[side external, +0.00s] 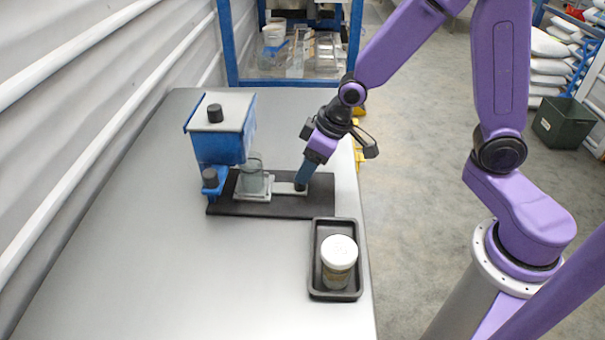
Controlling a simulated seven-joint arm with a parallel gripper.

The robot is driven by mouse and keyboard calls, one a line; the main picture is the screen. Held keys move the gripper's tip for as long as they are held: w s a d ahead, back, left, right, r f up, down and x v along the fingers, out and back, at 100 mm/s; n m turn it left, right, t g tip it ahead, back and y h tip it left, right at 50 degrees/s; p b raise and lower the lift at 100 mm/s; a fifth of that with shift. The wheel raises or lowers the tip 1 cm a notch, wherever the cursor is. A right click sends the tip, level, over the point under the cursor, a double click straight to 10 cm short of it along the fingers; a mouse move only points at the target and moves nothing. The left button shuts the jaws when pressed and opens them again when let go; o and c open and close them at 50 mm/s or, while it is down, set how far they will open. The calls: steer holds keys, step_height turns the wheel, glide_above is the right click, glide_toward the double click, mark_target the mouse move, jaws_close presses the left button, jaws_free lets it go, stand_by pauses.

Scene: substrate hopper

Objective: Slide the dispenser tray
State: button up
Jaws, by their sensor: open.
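The dispenser tray (253,195) is a light grey sliding plate with a clear jar (252,176) standing on it. It lies on a black base (272,207), to the right of the blue hopper (222,146) with its grey lid and black knob. A light bar with a small dark knob (300,188) runs to the right from the tray. My gripper (302,182) points down at the right end of this bar, with its fingertips at the dark knob. The fingers are open; whether they touch the knob cannot be told.
A black tray (316,288) holding a white-lidded jar (339,262) stands near the table's right edge. The grey table (170,270) is clear at the front left. A ribbed wall runs along the left; a blue-framed rack (290,84) stands behind.

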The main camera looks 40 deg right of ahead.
steer(key=shift+x, duration=1.9)
